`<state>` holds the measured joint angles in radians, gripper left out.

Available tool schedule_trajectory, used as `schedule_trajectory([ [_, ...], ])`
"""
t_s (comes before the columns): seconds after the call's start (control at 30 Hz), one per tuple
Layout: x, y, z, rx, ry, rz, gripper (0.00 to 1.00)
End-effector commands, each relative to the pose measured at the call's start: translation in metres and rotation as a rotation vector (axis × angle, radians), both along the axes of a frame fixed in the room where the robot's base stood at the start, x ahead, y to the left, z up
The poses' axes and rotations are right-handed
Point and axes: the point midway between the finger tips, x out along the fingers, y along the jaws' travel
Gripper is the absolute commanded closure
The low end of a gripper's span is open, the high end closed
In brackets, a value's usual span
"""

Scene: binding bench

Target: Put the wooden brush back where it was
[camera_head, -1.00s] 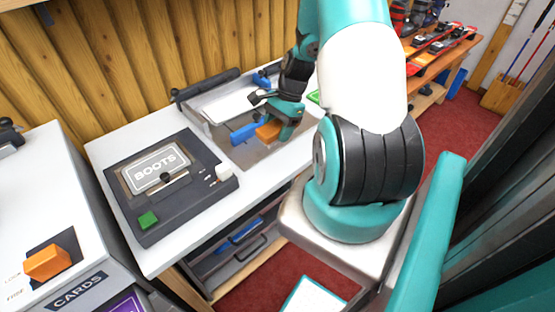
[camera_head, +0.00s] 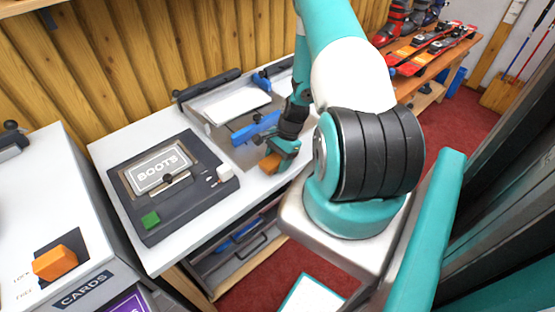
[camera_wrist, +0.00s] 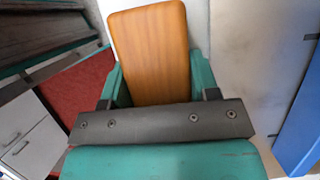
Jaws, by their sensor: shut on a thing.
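The wooden brush (camera_head: 270,164) shows as an orange-brown block at the tip of my gripper (camera_head: 284,152) in the head view. In the wrist view its smooth wooden back (camera_wrist: 150,52) stands between my teal fingers. My gripper (camera_wrist: 158,82) is shut on it. The brush is at the front edge of the white bench (camera_head: 200,215), just in front of the grey tray device. Whether it touches the bench top I cannot tell. Its underside is hidden.
The grey tray device (camera_head: 240,150) with blue clamps (camera_head: 255,128) and a white sheet (camera_head: 230,103) lies behind my gripper. Left of it is a dark box labelled BOOTS (camera_head: 160,170). A cabinet marked CARDS (camera_head: 80,289) with an orange knob (camera_head: 54,263) stands farther left.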

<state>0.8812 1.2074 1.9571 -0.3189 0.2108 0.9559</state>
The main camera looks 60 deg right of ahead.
Motion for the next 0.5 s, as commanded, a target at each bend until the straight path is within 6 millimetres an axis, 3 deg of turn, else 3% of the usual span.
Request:
schedule_trajectory([
  [0.1, -0.0001, 0.0000, -0.0035, 0.000, 0.000, 0.000, 0.64],
  [0.13, -0.0001, 0.0001, -0.0035, 0.000, 0.000, 0.000, 0.43],
  [0.23, -0.0001, 0.0000, -0.0024, 0.000, 0.000, 0.000, 0.20],
  [0.5, -0.0002, 0.0001, -0.0014, 0.000, 0.001, 0.000, 0.19],
])
